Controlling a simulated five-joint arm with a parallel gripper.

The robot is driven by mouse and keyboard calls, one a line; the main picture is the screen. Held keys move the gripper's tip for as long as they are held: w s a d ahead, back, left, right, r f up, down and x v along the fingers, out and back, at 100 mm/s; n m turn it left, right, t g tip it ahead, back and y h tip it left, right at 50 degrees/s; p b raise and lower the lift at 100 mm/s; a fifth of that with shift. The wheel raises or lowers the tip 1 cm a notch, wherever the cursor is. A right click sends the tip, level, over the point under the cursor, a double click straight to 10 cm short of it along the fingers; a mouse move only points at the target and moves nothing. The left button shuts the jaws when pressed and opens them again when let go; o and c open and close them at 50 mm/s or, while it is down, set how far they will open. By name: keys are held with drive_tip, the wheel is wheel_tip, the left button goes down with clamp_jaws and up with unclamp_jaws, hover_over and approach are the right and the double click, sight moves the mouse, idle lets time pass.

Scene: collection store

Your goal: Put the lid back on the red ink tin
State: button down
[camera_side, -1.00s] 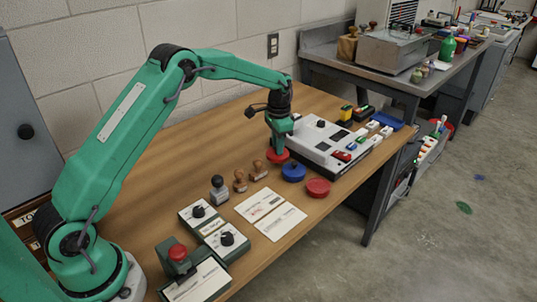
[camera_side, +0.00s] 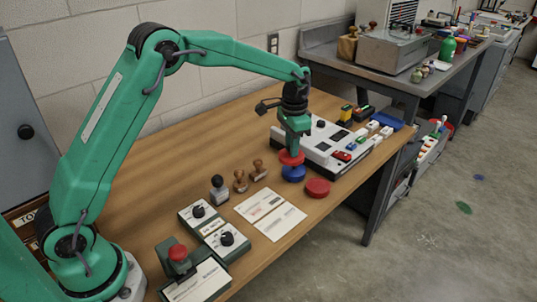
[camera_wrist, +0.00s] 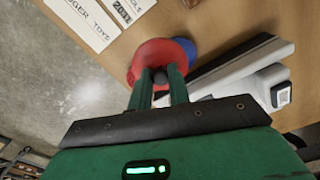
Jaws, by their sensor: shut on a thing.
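My gripper (camera_side: 293,146) is shut on a round red lid (camera_side: 291,158) and holds it level above the table. In the side view the lid overlaps the top of the blue tin (camera_side: 293,173); whether they touch I cannot tell. The red ink tin (camera_side: 317,187) stands on the table to the right and nearer the front edge, apart from the lid. In the wrist view the red lid (camera_wrist: 150,58) lies at the fingertips (camera_wrist: 161,74), with part of the blue tin (camera_wrist: 188,47) showing beyond it. The red tin is not distinct there.
A white and grey machine (camera_side: 322,145) stands close behind and right of my gripper. Several stamps (camera_side: 240,181) stand to the left. Printed cards (camera_side: 270,213) lie in front. The table's front edge (camera_side: 325,206) is close to the red tin.

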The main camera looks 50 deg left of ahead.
idle(0.3)
drive_tip(key=w+d+f+m, duration=0.1)
drive_tip(key=w+d+m, duration=0.2)
drive_tip(key=d, duration=0.4)
drive_tip(key=shift+w+d+f+m, duration=0.3)
drive_tip(key=shift+d+m, duration=0.1)
drive_tip(key=shift+m, duration=0.5)
drive_tip(key=shift+f, duration=3.1)
drive_tip(key=shift+f, duration=0.2)
drive_tip(key=c, duration=0.7)
unclamp_jaws()
drive_tip(key=shift+c, duration=0.2)
